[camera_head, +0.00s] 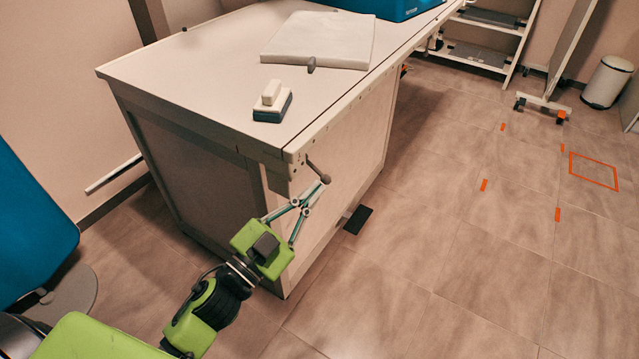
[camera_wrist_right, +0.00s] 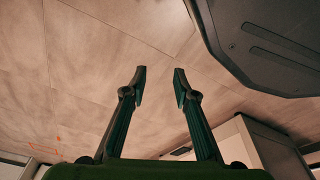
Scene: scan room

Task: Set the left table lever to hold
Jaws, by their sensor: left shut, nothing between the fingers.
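A white table (camera_head: 200,95) stands in the head view. A short dark lever with a round knob (camera_head: 325,179) sits on its near right corner, slanting down and to the right. My left gripper (camera_head: 322,186) is shut and empty, its fingertips just below the knob. I cannot tell whether they touch it. No label for the lever's settings can be read. My right gripper (camera_wrist_right: 159,72) is open and empty in the right wrist view, and does not show in the head view.
On the table top lie a white and dark blue block-like item (camera_head: 271,102), a white pad (camera_head: 318,40) and a blue box (camera_head: 395,8). A dark plate (camera_head: 357,219) lies on the floor beside the table.

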